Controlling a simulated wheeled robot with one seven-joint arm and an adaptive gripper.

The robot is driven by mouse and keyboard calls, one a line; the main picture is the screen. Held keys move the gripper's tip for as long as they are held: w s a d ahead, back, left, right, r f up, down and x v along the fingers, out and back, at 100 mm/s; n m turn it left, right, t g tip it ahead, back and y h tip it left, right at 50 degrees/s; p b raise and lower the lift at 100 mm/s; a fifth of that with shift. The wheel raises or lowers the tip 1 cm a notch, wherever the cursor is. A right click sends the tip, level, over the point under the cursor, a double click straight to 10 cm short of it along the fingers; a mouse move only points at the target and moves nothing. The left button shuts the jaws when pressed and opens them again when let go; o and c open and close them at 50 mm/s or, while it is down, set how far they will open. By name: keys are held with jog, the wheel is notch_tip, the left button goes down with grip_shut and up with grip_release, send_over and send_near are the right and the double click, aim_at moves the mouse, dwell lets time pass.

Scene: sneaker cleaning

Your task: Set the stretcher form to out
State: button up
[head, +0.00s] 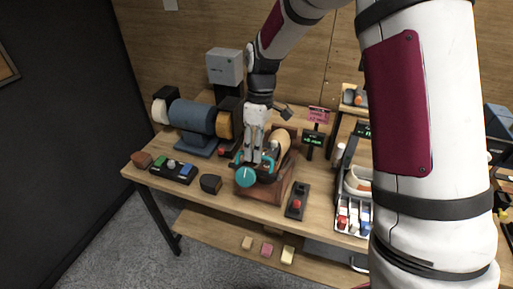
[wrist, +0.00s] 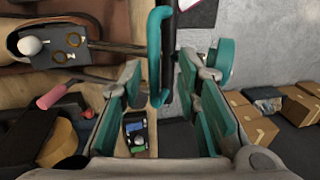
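The stretcher form stands on the bench in the head view, with a wooden base (head: 268,190), a tan rounded form behind it and a teal round knob (head: 246,178) in front. In the wrist view a metal rod runs from the form's plate (wrist: 65,43) to a teal bar handle (wrist: 155,60); the teal knob (wrist: 225,62) is right of it. My gripper (head: 256,160) points down over the front of the stretcher. In the wrist view my gripper (wrist: 160,68) has its teal-padded fingers apart, with the bar between their tips. Contact cannot be told.
A blue bench grinder (head: 192,117) stands at the left rear. A button panel (head: 172,170) and dark block (head: 210,184) are left of the stretcher; a red-button switch (head: 297,200) is right. A bottle rack (head: 352,215) stands further right.

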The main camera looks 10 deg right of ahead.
notch_tip(320, 180, up, 12)
jog(key=w+d, duration=0.1)
jog(key=w, duration=0.1)
jog(key=shift+d+f, duration=0.15)
dwell(0.5)
jog(key=s+d+r+m+t, duration=0.1)
jog(key=s+r+m+t, duration=0.1)
jog(key=s, duration=0.6)
jog(key=s+d+r+m+t+b, duration=0.1)
jog(key=s+r+m+t, duration=0.1)
jog(key=s+m, duration=0.3)
jog(key=s+d+r+m+t+h+b, duration=0.1)
jog(key=s+d+r+m+t, duration=0.1)
jog(key=s, duration=0.9)
jog(key=shift+r+m+t, duration=0.45)
jog(key=shift+m+t, duration=0.25)
jog(key=shift+m, duration=0.4)
